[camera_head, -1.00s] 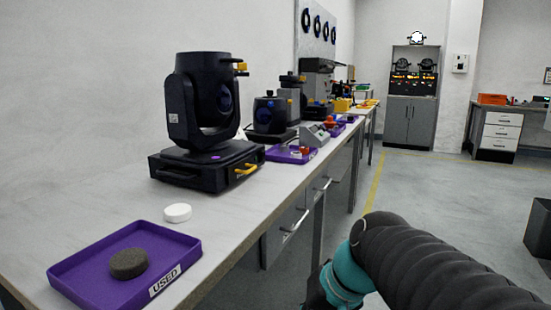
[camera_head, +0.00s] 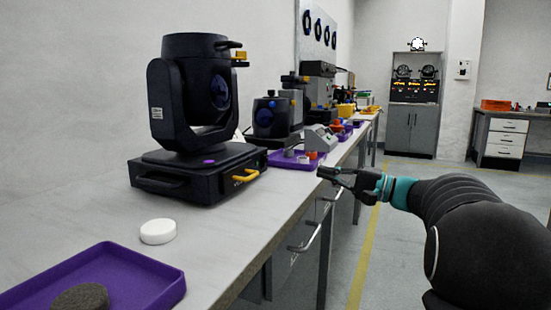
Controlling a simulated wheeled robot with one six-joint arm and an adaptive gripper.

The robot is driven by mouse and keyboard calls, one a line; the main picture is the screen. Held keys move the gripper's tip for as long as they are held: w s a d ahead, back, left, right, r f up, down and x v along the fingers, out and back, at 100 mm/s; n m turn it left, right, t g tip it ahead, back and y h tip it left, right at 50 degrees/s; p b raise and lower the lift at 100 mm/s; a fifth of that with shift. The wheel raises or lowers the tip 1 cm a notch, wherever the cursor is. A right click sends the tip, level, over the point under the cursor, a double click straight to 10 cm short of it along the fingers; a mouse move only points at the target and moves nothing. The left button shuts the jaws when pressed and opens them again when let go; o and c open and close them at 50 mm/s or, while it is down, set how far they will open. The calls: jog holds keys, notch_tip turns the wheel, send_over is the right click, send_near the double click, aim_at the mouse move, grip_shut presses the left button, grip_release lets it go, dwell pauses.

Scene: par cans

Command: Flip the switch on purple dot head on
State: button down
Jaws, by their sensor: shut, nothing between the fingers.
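The moving head with the purple dot (camera_head: 196,135) stands upright on the bench at the left, a dark blue-black lamp in a yoke on a square base. The purple dot (camera_head: 209,162) is on top of the base. A yellow lever or handle (camera_head: 246,175) sticks out of the base's right front side; whether it is the switch I cannot tell. My gripper (camera_head: 325,173) is shut and empty. It appears to the right of the base, by the bench's front edge, apart from the head and pointing left.
A white puck (camera_head: 158,231) and a purple tray (camera_head: 150,270) with a dark grey sponge-like disc (camera_head: 82,298) lie in front. Another purple tray (camera_head: 283,165) and more equipment stand farther along the bench. Drawer handles (camera_head: 306,238) jut from the bench front. The floor at right is open.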

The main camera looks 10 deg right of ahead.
send_near(267, 156)
jog(key=x, duration=0.7)
jog(key=shift+s+a+r, duration=0.1)
jog(key=shift+a, duration=0.05)
dwell(0.4)
